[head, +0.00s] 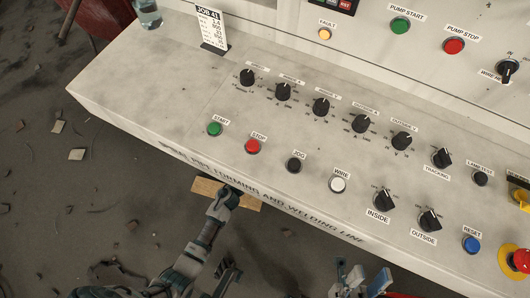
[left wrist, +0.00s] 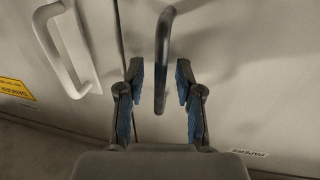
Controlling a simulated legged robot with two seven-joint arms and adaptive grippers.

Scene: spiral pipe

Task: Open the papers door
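In the left wrist view, a dark curved bar handle (left wrist: 164,60) stands out from a pale cabinet door (left wrist: 230,80). A "PAPERS" label (left wrist: 249,153) is on the panel at lower right. My left gripper (left wrist: 159,76) is open, with blue-padded fingers on either side of the handle; gaps show and it does not look gripped. In the head view, a grey arm reaches from bottom left to the console's front edge; the papers door is hidden below that edge. My right gripper (head: 363,277) shows at the bottom, its fingers apart and seemingly empty.
A white handle (left wrist: 66,45) and yellow danger label (left wrist: 15,88) are left of the dark handle. The console (head: 140,85), full of knobs and buttons, overhangs the work area. A job card (head: 211,27) and bottle (head: 148,13) stand on it. Debris litters the floor at left.

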